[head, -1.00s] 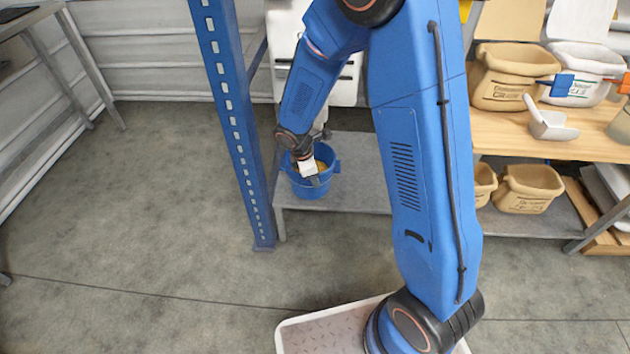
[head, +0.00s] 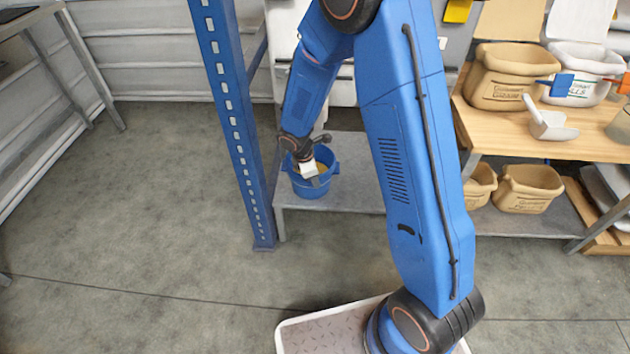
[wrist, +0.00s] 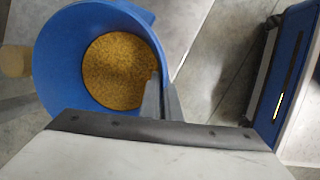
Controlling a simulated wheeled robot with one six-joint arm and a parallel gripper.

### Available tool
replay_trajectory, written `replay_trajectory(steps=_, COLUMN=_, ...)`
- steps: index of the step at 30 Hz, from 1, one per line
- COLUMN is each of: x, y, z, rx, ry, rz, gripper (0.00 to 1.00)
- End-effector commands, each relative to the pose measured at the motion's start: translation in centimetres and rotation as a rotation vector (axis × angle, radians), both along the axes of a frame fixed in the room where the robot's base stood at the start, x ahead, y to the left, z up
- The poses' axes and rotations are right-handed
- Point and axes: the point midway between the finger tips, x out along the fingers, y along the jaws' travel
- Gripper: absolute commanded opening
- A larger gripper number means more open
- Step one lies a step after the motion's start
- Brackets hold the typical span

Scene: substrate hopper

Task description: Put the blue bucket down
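The blue bucket (head: 312,188) is upright over the low grey shelf (head: 358,190) in the head view. I cannot tell for certain whether its base touches the shelf. In the wrist view, the bucket (wrist: 62,62) holds yellow-brown grains (wrist: 120,75). My gripper (head: 319,181) is at the bucket's near right rim. In the wrist view, its dark fingers (wrist: 162,97) are close together, one inside the bucket and one outside, with the wall between them. The bucket's underside is hidden.
A blue slotted post (head: 232,120) stands just left of the bucket. The floor at left is clear.

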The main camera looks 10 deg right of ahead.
Motion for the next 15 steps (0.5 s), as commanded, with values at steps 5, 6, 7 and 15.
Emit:
replay_trajectory(steps=5, x=-0.01, y=0.01, z=-0.26, rx=0.0, ry=0.0, rz=0.001, gripper=0.05)
replay_trajectory(steps=6, x=0.0, y=0.0, z=-0.24, rx=0.0, ry=0.0, rz=0.0, gripper=0.15)
replay_trajectory(steps=7, x=0.0, y=0.0, z=-0.23, rx=0.0, ry=0.0, rz=0.0, gripper=0.22)
replay_trajectory(steps=15, x=0.0, y=0.0, z=-0.22, rx=0.0, ry=0.0, rz=0.0, gripper=0.22)
